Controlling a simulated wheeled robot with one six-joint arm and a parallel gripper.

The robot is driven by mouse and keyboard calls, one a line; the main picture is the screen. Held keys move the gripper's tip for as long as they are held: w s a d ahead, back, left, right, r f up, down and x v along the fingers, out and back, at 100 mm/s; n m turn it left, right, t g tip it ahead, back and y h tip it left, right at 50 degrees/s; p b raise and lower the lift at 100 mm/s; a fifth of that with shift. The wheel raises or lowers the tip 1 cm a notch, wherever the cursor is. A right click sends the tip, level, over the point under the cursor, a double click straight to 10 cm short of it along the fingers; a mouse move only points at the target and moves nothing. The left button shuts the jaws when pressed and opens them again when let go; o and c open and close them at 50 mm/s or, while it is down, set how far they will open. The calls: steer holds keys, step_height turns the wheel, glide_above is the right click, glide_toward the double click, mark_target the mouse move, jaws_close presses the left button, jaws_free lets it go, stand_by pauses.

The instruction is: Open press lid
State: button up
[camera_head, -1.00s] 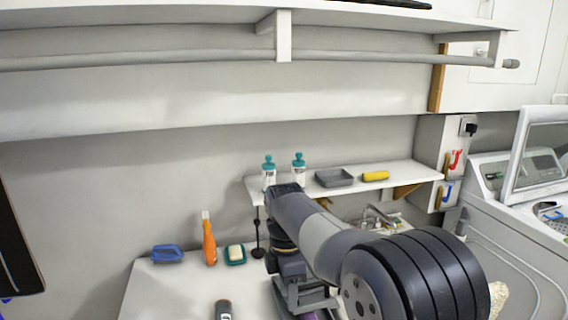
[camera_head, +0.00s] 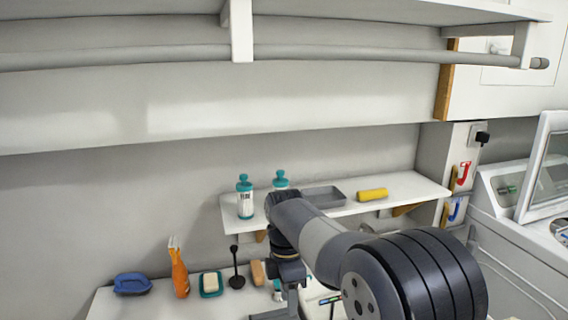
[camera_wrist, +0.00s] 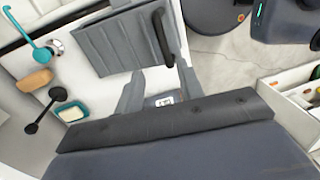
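A grey ribbed panel (camera_wrist: 112,42) with a black bar handle (camera_wrist: 162,36) lies in the upper middle of the wrist view. It looks like the press lid, though I cannot be sure, and it appears lowered. My gripper (camera_wrist: 160,72) shows two grey fingers spread apart with nothing between them. The fingertips point toward the panel's near edge, close to the handle's lower end; I cannot tell whether they touch. In the head view my gripper is mostly cut off at the bottom edge, below my arm, and the panel is not clearly visible.
On the white counter are a blue brush (camera_head: 131,284), an orange bottle (camera_head: 179,274), a soap dish (camera_head: 211,284) and a black plunger-like tool (camera_head: 237,270). A narrow shelf (camera_head: 360,207) with bottles, a grey tray and a yellow item stands above. A white machine (camera_head: 510,190) stands at right.

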steer(key=f, duration=0.3)
steer(key=s+f, duration=0.1)
steer(key=f, duration=0.2)
steer(key=s+f+p, duration=0.1)
steer(key=f, duration=0.2)
steer(key=shift+w+r+p, duration=0.35)
steer(key=shift+r+p, duration=0.05)
steer(key=shift+r, duration=0.1)
steer(key=shift+w+a+r+g+p, duration=0.2)
steer(key=shift+w+r+g+p, duration=0.15)
steer(key=shift+w+g+p, duration=0.15)
